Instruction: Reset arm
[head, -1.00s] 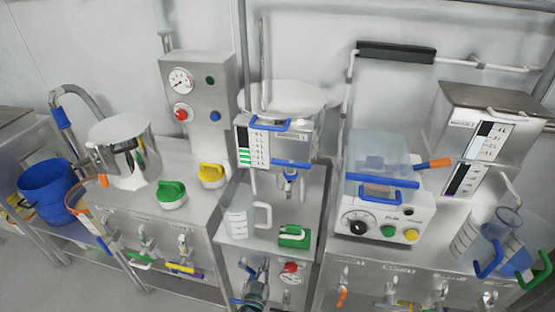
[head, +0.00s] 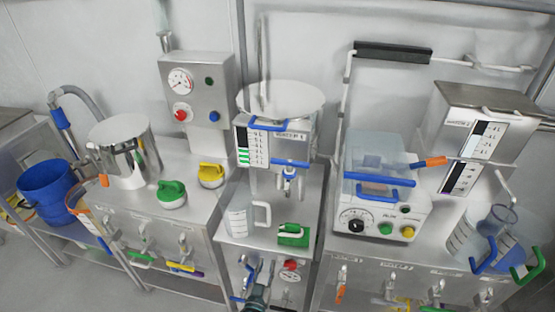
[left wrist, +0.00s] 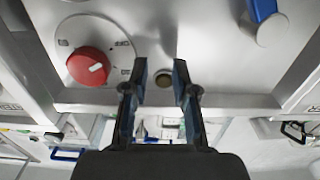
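My left gripper (head: 258,272) shows at the bottom middle of the head view, in front of the middle steel cabinet. In the left wrist view its two dark fingers (left wrist: 160,70) stand apart with nothing between them. A red knob (left wrist: 88,65) on a pale dial plate lies left of the fingers in that view. A small round dark hole shows just beyond the gap. My right gripper is not in view.
A blue bucket (head: 48,188) stands at left. A clear-lidded machine (head: 375,225) stands at right.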

